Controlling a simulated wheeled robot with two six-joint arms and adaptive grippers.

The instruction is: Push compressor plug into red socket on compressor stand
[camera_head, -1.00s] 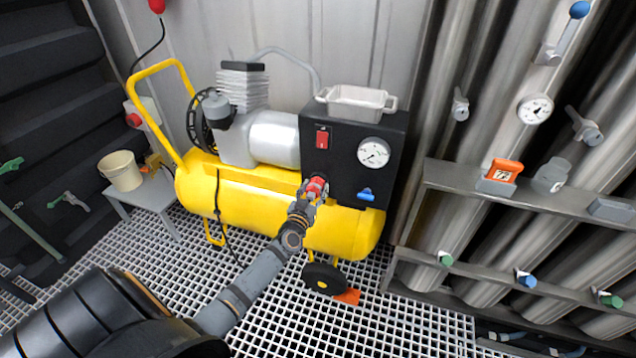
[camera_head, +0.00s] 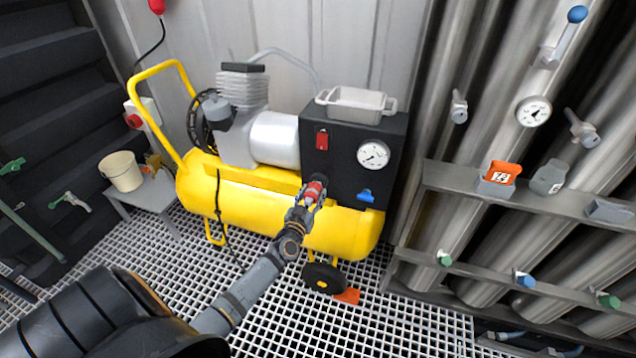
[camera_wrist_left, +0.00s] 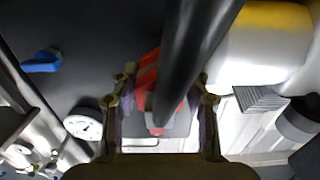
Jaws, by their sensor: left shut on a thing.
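My left gripper (camera_head: 313,194) is shut on a red plug-like piece (camera_head: 315,190), which I take to be the compressor plug, low on the front of the black panel (camera_head: 340,140) of the yellow compressor (camera_head: 250,205). The left wrist view shows the red piece (camera_wrist_left: 148,72) between the fingers, with a thick black cylinder (camera_wrist_left: 190,60) crossing in front of it. No red socket shows clearly apart from the held piece; the fingers and the cylinder hide where it meets the panel, so I cannot tell how far in it is. My right gripper is not in view.
The panel bears a red switch (camera_head: 322,139), a gauge (camera_head: 372,154) and a blue valve handle (camera_head: 366,196) close to the right of my gripper. A grey tray (camera_head: 357,104) sits on top. A shelf (camera_head: 530,200) stands at right, a bucket (camera_head: 121,171) at left.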

